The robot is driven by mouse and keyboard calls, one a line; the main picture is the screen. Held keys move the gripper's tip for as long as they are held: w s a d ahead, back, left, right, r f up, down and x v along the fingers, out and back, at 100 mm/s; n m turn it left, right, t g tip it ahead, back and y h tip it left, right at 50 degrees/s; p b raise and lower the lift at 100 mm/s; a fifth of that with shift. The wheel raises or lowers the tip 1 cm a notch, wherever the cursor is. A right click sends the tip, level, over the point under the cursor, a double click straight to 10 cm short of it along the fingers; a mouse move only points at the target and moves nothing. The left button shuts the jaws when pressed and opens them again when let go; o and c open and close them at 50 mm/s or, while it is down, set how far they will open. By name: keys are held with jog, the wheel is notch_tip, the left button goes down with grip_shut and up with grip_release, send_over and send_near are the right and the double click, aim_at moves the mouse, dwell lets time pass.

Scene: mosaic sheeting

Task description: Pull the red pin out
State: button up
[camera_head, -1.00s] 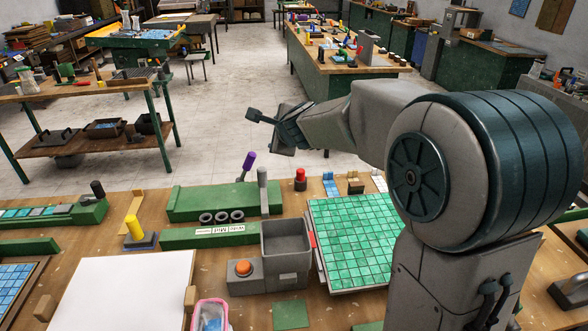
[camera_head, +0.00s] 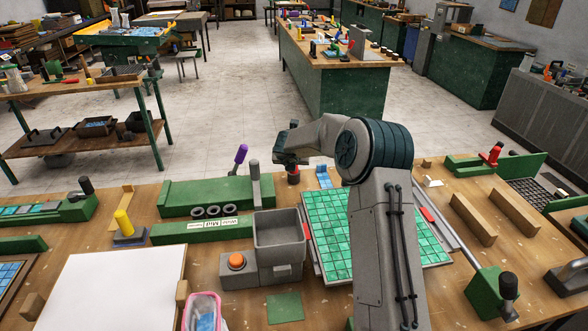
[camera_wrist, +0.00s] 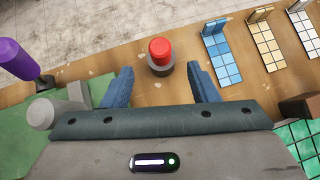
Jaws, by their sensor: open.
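The red pin (camera_wrist: 160,49) stands upright in a dark round base on the wooden bench in the wrist view. It lies just beyond my fingertips, centred between them. In the head view, only a little of the red pin (camera_head: 293,169) shows under my gripper, which hides most of it. My gripper (camera_wrist: 162,78) is open and empty, with a blue finger on each side and a gap between. In the head view my gripper (camera_head: 291,155) is above the far edge of the bench, over the pin.
A purple-handled lever (camera_head: 240,156) and a grey post (camera_head: 255,172) stand left of the pin on a green fixture (camera_head: 205,196). Small tiled samples (camera_wrist: 221,55) stand to the right. A green tile sheet (camera_head: 328,230) and a grey bin (camera_head: 279,233) lie nearer.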

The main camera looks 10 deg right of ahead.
jog(key=shift+p+x, duration=1.4)
jog(key=shift+x, duration=2.9)
jog(key=shift+w+r, duration=0.15)
jog(key=shift+r, duration=0.05)
jog(key=c, duration=1.1)
